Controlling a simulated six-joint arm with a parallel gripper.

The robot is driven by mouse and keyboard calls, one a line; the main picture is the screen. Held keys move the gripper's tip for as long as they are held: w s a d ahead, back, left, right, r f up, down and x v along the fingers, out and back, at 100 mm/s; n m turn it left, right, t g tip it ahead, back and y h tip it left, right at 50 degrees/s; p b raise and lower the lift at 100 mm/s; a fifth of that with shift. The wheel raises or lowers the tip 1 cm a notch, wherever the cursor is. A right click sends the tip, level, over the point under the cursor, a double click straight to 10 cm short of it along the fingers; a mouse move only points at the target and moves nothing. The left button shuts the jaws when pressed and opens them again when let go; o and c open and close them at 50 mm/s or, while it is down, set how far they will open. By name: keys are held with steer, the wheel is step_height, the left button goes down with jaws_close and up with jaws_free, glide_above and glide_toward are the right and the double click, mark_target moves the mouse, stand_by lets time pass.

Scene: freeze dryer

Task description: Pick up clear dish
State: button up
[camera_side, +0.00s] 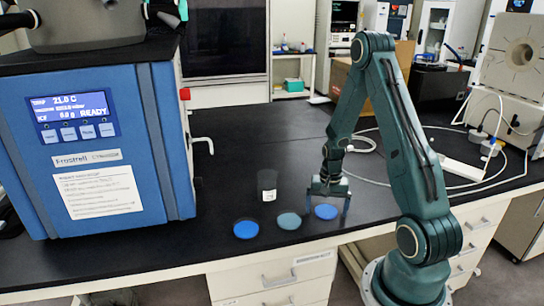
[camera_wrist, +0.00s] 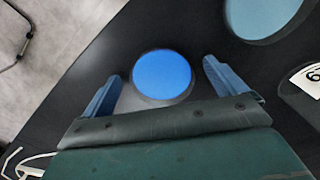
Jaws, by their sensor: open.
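Three flat round dishes stand in a row near the bench's front edge: a bright blue one (camera_side: 246,229) at left, a paler grey-teal one (camera_side: 289,221) in the middle and a blue one (camera_side: 326,212) at right. None looks plainly colourless, so I cannot tell which is the clear dish. My gripper (camera_side: 327,207) is open, pointing down over the right blue dish. In the wrist view that blue dish (camera_wrist: 162,76) lies between the spread fingers, with a gap on both sides. The teal dish (camera_wrist: 262,14) is at the upper right there.
A dark see-through container (camera_side: 267,186) with a white label stands behind the dishes. A blue freeze dryer (camera_side: 95,150) with a lit display fills the left. A white cable (camera_side: 385,180) loops over the bench at right.

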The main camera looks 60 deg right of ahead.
mark_target(326, 213)
steer(key=c, duration=1.1)
steer(key=shift+o, duration=0.2)
steer(key=shift+r, duration=0.1)
step_height(326, 213, up, 20)
stand_by(0.4)
stand_by(0.5)
